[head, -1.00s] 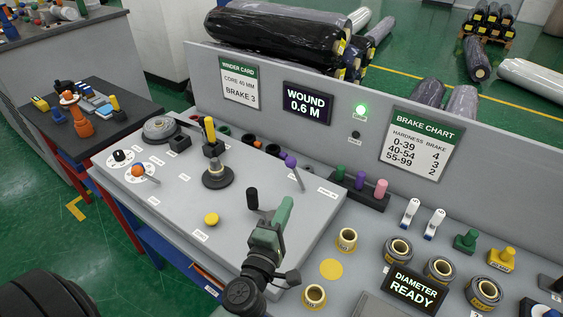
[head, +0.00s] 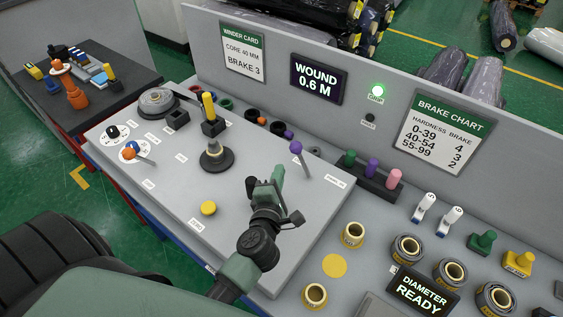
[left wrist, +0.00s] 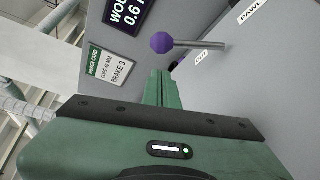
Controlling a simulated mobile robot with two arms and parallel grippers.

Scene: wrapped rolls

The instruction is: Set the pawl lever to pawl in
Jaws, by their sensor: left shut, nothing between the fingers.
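The pawl lever is a thin grey rod with a purple ball knob (head: 296,146), standing tilted on the grey panel (head: 180,200). A white label (head: 336,183) lies to its right. My left gripper (head: 276,180) is shut and empty, just in front and left of the lever, apart from it. In the left wrist view, the shut green fingers (left wrist: 160,85) point toward the purple knob (left wrist: 162,42), with a gap between. Two labels there read OUT (left wrist: 202,56) and PAWL (left wrist: 252,13), the second one cut off. My right gripper is out of view.
The upright board (head: 270,115) rises behind. A yellow button (head: 208,208) sits on the panel's front left.

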